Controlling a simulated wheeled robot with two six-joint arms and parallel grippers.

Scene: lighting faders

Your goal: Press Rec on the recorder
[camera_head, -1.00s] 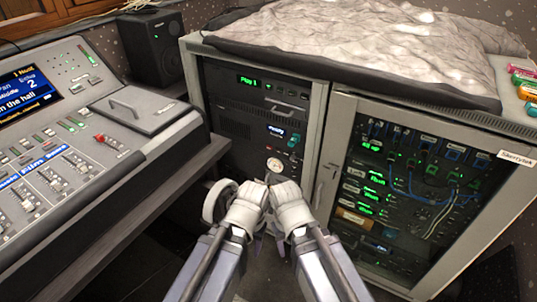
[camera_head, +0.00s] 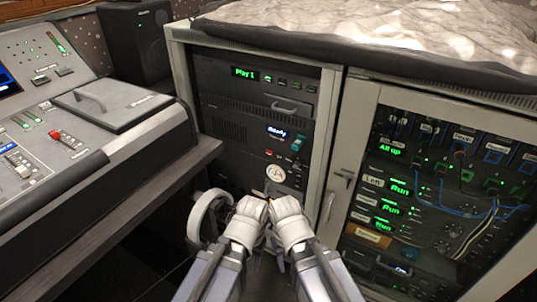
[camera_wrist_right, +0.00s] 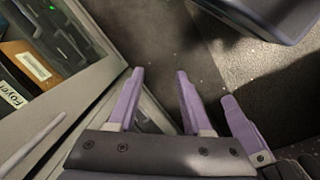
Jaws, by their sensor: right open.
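The left rack holds a unit with a green "Play 1" display (camera_head: 245,72) at the top. Below it is a unit with a "Ready" display (camera_head: 277,132), a small red button (camera_head: 269,153) and teal buttons (camera_head: 297,143). I cannot tell for sure which unit is the recorder, and I can read no Rec label. My left gripper (camera_head: 250,212) and right gripper (camera_head: 287,210) are side by side, low in front of this rack and below the "Ready" unit. Their fingertips are mostly hidden in the head view. Purple fingers of my open right gripper (camera_wrist_right: 159,72) show in the right wrist view, over the floor.
A round white gauge (camera_head: 275,172) sits just above my grippers. The right rack (camera_head: 352,150) has a frame, cables and green displays. A mixing desk (camera_head: 120,130) and a black speaker (camera_head: 137,45) are on the left. A grey cover (camera_head: 380,25) lies on top.

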